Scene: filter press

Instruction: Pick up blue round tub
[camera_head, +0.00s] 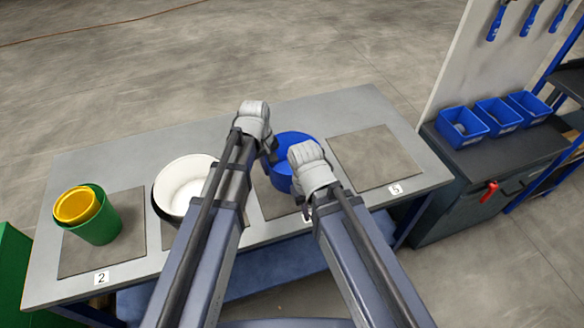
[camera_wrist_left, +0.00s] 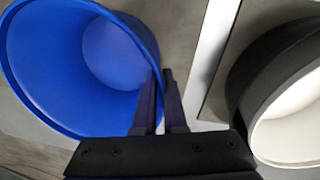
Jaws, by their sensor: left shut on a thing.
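The blue round tub (camera_head: 288,146) stands upright on a mat right of the table's middle, partly hidden by my two arms. Its open top and rim also show at the left of the left wrist view (camera_wrist_left: 75,70). My left gripper (camera_head: 270,153) is at the tub's left side. In the left wrist view its fingers (camera_wrist_left: 160,100) are shut on the tub's wall at the rim, one finger inside and one outside. My right gripper (camera_head: 304,212) is at the tub's near right side, with its fingers mostly hidden behind its wrist.
A white tub with a dark outside (camera_head: 184,182) stands close on the left. A yellow tub (camera_head: 76,205) sits inside a green tub (camera_head: 101,225) at the table's left end. The mat labelled 5 (camera_head: 375,158) is empty. Blue bins (camera_head: 462,127) stand on a cabinet at right.

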